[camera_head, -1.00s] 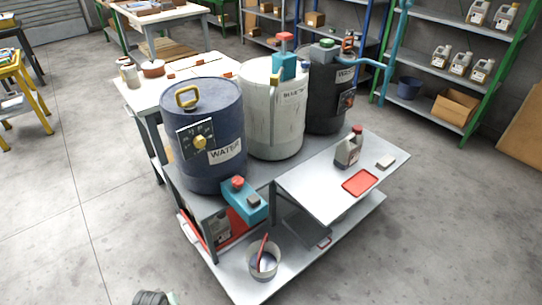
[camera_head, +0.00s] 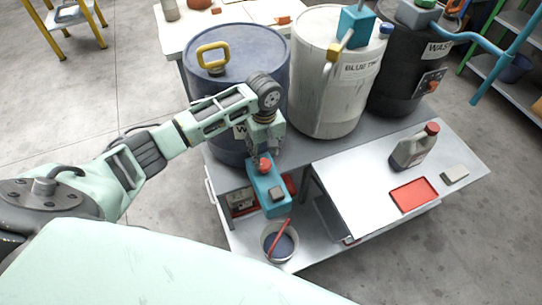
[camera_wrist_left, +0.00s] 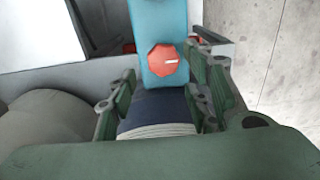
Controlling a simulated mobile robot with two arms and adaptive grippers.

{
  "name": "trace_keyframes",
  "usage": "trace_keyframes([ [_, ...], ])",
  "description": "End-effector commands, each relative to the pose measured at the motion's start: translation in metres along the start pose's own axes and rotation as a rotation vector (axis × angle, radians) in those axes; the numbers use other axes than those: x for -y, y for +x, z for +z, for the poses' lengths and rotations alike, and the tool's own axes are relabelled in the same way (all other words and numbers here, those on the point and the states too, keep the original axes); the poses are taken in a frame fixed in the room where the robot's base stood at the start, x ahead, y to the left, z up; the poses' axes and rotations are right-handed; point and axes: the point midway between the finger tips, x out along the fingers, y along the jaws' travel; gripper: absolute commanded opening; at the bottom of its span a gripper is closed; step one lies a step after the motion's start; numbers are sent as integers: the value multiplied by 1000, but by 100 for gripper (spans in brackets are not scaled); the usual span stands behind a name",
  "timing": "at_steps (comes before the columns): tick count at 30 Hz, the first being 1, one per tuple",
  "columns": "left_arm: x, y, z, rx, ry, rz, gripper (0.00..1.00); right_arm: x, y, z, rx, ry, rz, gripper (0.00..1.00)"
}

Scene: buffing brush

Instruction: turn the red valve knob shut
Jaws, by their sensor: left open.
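The red valve knob (camera_head: 264,163) sits on the teal valve body (camera_head: 269,190) at the front of the blue water drum (camera_head: 232,55). In the left wrist view the knob (camera_wrist_left: 162,60) is an octagonal red disc with a pale mark pointing right, on the teal body (camera_wrist_left: 160,15). My left gripper (camera_head: 264,150) is above the knob, pointing down. In the left wrist view its green fingers (camera_wrist_left: 160,85) are apart, with the knob ahead of and roughly between the tips, not gripped. My right gripper is not in view.
A white drum (camera_head: 325,100) and a black drum (camera_head: 400,85) stand right of the blue one. A bucket with a red-handled brush (camera_head: 279,240) is below the valve. The side shelf holds a grey bottle (camera_head: 412,150), red tray (camera_head: 412,195) and pale block (camera_head: 455,174).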

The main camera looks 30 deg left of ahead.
Motion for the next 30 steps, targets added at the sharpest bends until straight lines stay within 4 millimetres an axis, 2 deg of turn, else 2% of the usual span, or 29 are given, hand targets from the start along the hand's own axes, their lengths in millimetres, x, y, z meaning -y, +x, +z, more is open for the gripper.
trace_keyframes([
  [4,0,27,0,1,0,-2,46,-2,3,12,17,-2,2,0],
  [9,0,47,0,0,0,1,46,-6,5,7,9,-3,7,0],
  [15,-1,55,0,-1,1,2,46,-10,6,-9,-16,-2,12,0],
  [20,0,54,0,-1,2,2,46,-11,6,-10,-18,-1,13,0],
  [30,-1,54,0,-2,1,4,18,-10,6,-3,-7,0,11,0],
])
